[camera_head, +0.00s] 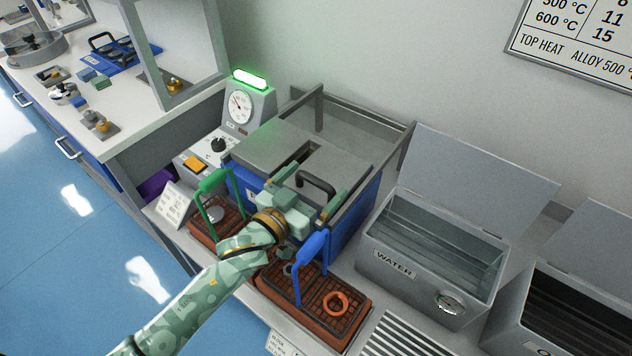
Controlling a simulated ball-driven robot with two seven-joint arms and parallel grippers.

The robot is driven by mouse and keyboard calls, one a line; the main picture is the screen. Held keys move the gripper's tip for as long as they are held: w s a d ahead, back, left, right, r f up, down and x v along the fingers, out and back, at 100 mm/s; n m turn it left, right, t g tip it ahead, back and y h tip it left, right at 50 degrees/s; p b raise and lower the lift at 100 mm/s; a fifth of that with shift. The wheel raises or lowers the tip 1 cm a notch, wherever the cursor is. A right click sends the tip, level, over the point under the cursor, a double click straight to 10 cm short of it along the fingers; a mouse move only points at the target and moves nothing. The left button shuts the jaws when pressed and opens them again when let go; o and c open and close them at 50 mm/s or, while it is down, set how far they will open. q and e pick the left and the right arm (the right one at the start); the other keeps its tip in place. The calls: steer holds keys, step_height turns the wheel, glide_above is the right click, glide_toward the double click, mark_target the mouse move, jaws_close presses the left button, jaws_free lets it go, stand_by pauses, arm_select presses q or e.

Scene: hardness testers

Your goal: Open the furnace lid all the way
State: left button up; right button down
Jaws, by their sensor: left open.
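The furnace (362,212) is a blue box at the centre of the bench. Its grey lid (262,146) lies flat on top and looks closed, with a dark slot in it. A black bar handle (318,180) stands on the lid near its front. My left gripper (313,186) is over the front of the lid, its two fingers apart on either side of the handle. Whether they touch the handle I cannot tell. The gripper and wrist hide part of the furnace's front. My right gripper is not in view.
A green-handled tray (203,231) and a blue-handled tray (350,323) with an orange ring stand in front of the furnace, close to my wrist. A gauge panel (240,106) stands left. The WATER tank (402,272), lid raised, stands right. A grey frame (365,112) rises behind.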

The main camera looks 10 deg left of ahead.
arm_select(q)
steer(key=shift+w+d, duration=0.2)
steer(key=shift+w, duration=0.35)
